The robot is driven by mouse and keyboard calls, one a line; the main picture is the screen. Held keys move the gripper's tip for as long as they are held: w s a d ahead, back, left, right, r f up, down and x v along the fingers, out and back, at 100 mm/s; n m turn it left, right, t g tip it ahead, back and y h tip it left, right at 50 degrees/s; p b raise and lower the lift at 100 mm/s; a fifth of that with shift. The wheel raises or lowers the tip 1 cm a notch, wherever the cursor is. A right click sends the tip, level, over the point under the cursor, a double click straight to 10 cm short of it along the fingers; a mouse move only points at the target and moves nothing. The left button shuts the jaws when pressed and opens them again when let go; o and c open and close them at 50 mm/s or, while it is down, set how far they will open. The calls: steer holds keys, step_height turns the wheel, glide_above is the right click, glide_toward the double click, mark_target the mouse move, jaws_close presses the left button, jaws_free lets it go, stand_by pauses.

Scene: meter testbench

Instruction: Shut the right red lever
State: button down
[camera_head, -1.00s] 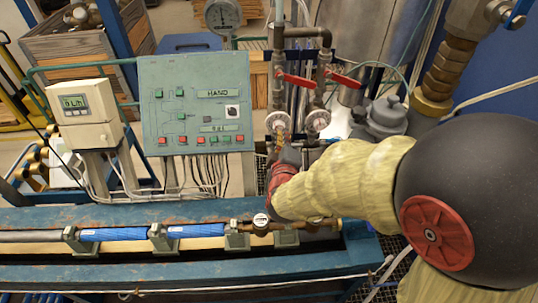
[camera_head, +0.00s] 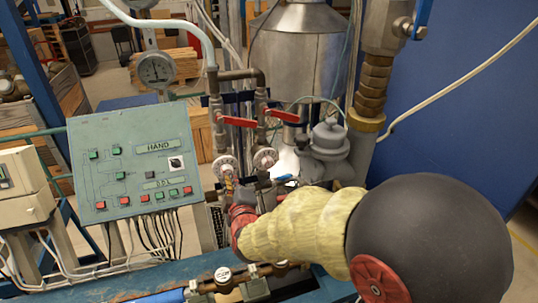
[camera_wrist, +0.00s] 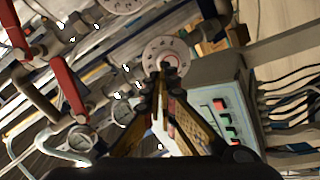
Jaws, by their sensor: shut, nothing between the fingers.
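Two red levers sit side by side on the vertical pipes. The right red lever (camera_head: 285,115) and the left red lever (camera_head: 238,121) both stick out sideways to the right, nearly level. In the wrist view, which is turned over, the left lever (camera_wrist: 68,88) and the right lever (camera_wrist: 13,27) show at the left. My gripper (camera_head: 262,188) is below both levers, near the round valve wheels, and apart from the levers. Its fingers (camera_wrist: 165,75) are together and empty, in front of the left valve wheel (camera_wrist: 166,52) in the wrist view. My wrist partly hides the gripper in the head view.
The green control panel (camera_head: 135,160) stands left of the pipes, with a pressure gauge (camera_head: 155,69) above it. A grey cylindrical fitting (camera_head: 328,140) and a thick brass-jointed pipe (camera_head: 372,85) stand close on the right. A blue bench beam (camera_head: 130,280) runs below.

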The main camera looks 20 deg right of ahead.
mark_target(282, 115)
steer(key=w+d+n+t+h+b, duration=0.1)
steer(key=d+n+t+b, duration=0.1)
steer(key=d+n+b, duration=0.1)
steer(key=w+d+n+t+h+b, duration=0.1)
steer(key=d+n+t+h+b, duration=0.1)
steer(key=d, duration=0.3)
steer(key=w+d+r+n+t+h+b, duration=0.1)
steer(key=w+d+n+t+h+b, duration=0.1)
steer(key=d+n+b, duration=0.1)
steer(key=shift+d+r+n+b, duration=0.1)
steer(key=shift+d+n+b, duration=0.3)
steer(key=shift+n+b, duration=0.15)
steer(key=s+d+r+n+t+h+b, duration=0.1)
steer(key=s+d+n+t+h+b, duration=0.2)
steer(key=d+n+h+b, duration=0.15)
steer(key=x, duration=1)
steer(key=shift+w+f, duration=0.2)
steer(key=shift+w, duration=0.2)
steer(key=shift+d+y, duration=0.15)
steer(key=shift+y, duration=0.1)
steer(key=shift+d+r+b, duration=0.3)
steer(key=shift+r+b, duration=0.1)
steer(key=shift+r, duration=0.4)
